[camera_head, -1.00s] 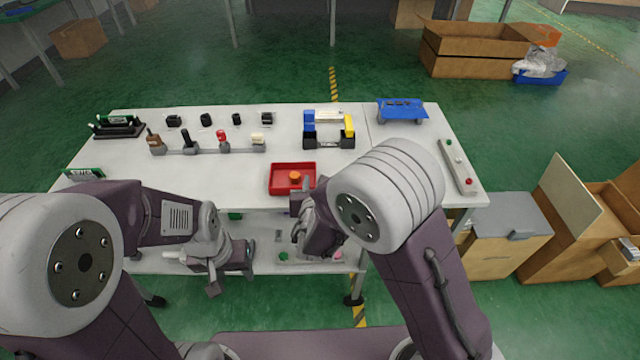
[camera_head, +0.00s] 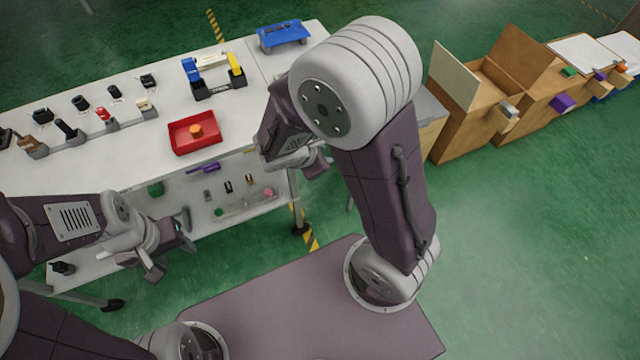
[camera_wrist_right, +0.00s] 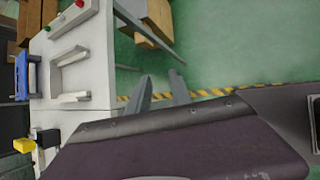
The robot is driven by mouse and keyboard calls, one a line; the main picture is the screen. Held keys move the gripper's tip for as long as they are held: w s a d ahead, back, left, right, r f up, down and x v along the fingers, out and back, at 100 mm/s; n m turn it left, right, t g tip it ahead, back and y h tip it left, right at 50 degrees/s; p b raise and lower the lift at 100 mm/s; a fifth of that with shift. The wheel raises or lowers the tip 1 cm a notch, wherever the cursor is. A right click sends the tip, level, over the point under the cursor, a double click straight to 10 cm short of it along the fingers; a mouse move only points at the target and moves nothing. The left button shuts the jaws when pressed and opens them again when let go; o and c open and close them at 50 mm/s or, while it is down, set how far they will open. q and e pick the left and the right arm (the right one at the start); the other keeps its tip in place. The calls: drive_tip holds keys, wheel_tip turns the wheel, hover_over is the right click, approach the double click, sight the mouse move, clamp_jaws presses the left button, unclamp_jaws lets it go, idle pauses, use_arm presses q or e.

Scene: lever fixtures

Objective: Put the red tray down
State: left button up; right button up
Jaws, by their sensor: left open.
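The red tray (camera_head: 195,144) rests flat on the white table near its front edge, with a small orange knob-like piece (camera_head: 196,130) in it. My right gripper (camera_head: 318,163) is in front of the table's edge, right of the tray and apart from it; my arm partly hides it in the head view. In the right wrist view its two grey fingers (camera_wrist_right: 160,78) stand apart with nothing between them. My left gripper (camera_head: 174,250) is open and empty, low in front of the table, away from the tray.
A lever row (camera_head: 84,128), a blue-and-yellow fixture (camera_head: 214,76) and a blue stand (camera_head: 283,36) sit farther back on the table (camera_head: 145,180). Small parts lie on the lower shelf. Open cardboard boxes (camera_head: 487,95) stand right. Green floor is clear at lower right.

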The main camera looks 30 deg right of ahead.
drive_tip(key=s+a+m+g+y, duration=0.1)
drive_tip(key=s+a+m+y, duration=0.1)
drive_tip(key=m, duration=0.7)
drive_tip(key=s+a+f+m+g+y, duration=0.1)
drive_tip(key=s+m+y, duration=0.3)
drive_tip(key=m, duration=0.5)
drive_tip(key=shift+s+a+g+y, duration=0.3)
drive_tip(key=shift+s+a+g, duration=0.15)
drive_tip(key=shift+s, duration=0.9)
wheel_tip(320, 180, up, 9)
drive_tip(key=p, duration=0.9)
